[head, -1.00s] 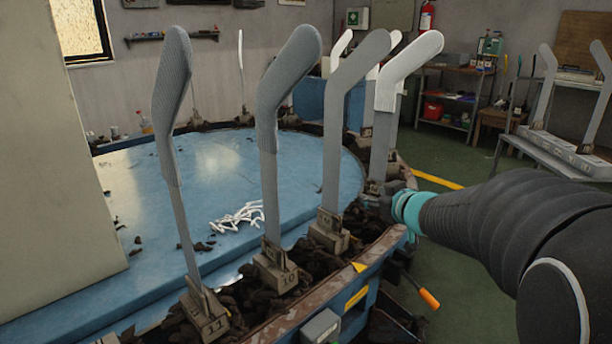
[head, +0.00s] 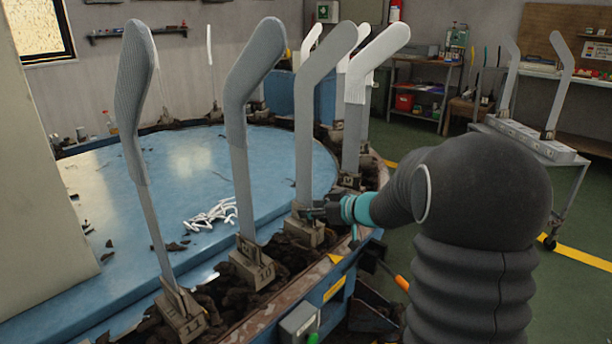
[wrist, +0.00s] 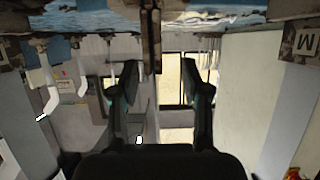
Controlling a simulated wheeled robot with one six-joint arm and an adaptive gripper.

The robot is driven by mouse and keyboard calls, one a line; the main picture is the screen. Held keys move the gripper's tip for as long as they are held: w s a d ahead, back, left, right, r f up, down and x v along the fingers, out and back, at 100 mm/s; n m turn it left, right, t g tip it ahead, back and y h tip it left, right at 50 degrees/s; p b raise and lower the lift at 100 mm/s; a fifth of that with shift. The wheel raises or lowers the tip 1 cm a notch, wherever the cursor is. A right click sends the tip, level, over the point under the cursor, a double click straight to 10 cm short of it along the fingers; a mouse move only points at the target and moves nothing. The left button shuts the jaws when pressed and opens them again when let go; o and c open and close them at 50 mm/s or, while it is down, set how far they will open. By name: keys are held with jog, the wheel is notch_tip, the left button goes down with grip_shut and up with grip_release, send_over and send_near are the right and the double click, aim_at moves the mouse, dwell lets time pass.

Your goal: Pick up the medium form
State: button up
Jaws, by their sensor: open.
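A plain grey bare form (head: 316,120) stands upright in a block (head: 303,232) on the rim of the round blue table. I cannot read a size on it in the head view. My gripper (head: 310,212) is low at this form, just above its block. In the wrist view my gripper (wrist: 159,72) is open with nothing gripped, and a thin upright post (wrist: 150,38) shows ahead of the gap between the fingers. Contact cannot be told.
Two forms in ribbed grey socks (head: 135,100) (head: 240,100) stand to the left, and a white-socked form (head: 372,60) stands just behind to the right. White pieces lie on the blue table (head: 175,165). A grey cart (head: 515,140) with two forms stands right.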

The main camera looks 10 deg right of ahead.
aim_at(301, 220)
jog(key=x, duration=0.5)
jog(key=shift+d+f+b, duration=0.3)
jog(key=shift+f+b, duration=0.05)
jog(key=shift+w+a, duration=0.15)
jog(key=shift+w, duration=0.15)
grip_shut()
